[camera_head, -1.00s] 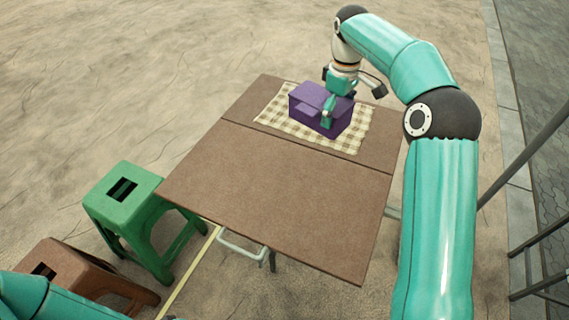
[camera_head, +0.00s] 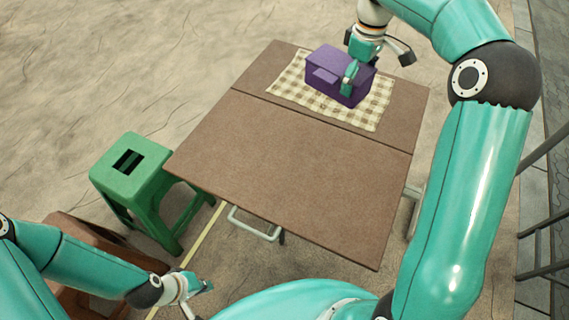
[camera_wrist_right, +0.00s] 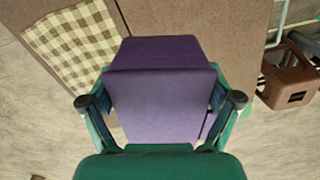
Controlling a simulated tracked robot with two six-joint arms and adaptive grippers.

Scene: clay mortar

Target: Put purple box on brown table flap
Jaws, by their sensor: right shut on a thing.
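The purple box (camera_head: 333,68) appears over the checkered cloth (camera_head: 285,85) on the far brown table flap (camera_head: 408,112). Whether it rests on the cloth or hangs just above it is unclear. My right gripper (camera_head: 352,78) is shut on the box, with a finger down its near side. In the right wrist view the box (camera_wrist_right: 160,95) sits between the fingers of the right gripper (camera_wrist_right: 162,105), with the cloth (camera_wrist_right: 75,45) beyond it to the upper left. My left gripper (camera_head: 190,292) is low at the left, away from the table, and its fingers are too small to read.
The main brown tabletop (camera_head: 295,170) is bare, with a seam between it and the flap. A green stool (camera_head: 135,175) stands left of the table. A brown stool (camera_head: 65,232) is partly hidden behind my left arm. A metal railing (camera_head: 545,240) stands at the right.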

